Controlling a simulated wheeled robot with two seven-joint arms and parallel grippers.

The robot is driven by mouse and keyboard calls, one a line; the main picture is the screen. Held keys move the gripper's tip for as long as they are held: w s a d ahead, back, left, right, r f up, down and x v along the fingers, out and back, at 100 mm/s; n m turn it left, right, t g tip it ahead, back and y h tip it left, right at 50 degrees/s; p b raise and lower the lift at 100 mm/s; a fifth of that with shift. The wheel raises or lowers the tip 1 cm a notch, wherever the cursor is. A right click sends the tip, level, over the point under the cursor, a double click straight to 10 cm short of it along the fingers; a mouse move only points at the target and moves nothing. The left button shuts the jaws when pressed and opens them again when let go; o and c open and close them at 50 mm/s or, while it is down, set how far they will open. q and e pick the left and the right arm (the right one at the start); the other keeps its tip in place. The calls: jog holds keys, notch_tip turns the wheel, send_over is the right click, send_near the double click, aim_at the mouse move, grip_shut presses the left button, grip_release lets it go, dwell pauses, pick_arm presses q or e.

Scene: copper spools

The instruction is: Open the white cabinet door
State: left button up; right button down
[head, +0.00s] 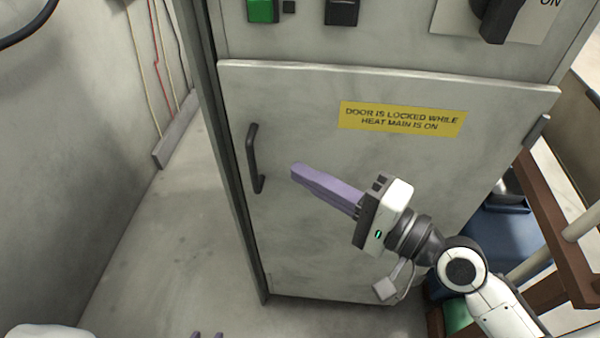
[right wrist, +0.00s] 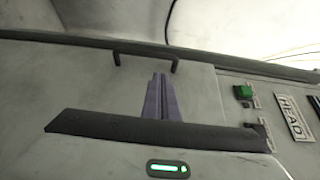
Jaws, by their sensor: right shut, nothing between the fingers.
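The white cabinet door (head: 320,220) fills the middle of the head view and looks closed, flush in its frame. Its dark bar handle (head: 252,160) is upright near the door's left edge. The handle also shows in the right wrist view (right wrist: 146,51), beyond the fingertips. My right gripper (head: 297,171) has long purple fingers pressed together, empty, with the tips pointing at the handle but a little to its right, apart from it. In the right wrist view the fingers (right wrist: 160,78) look closed.
A yellow label (head: 402,118) on the door says it is locked while heat main is on. Above are a green button (head: 262,10) and a dark rotary switch (head: 497,18) beside "ON". Bare floor (head: 180,240) lies left. A brown rack (head: 550,230) stands right.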

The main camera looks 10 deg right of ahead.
aim_at(269, 155)
jog(key=p+x, duration=0.1)
jog(key=x, duration=0.6)
jog(key=shift+w+a, duration=0.1)
jog(key=shift+w, duration=0.05)
jog(key=shift+w+a, duration=0.35)
pick_arm(q)
jog(key=shift+a+r, duration=0.35)
jog(key=shift+a, duration=0.1)
jog(key=shift+f, duration=0.1)
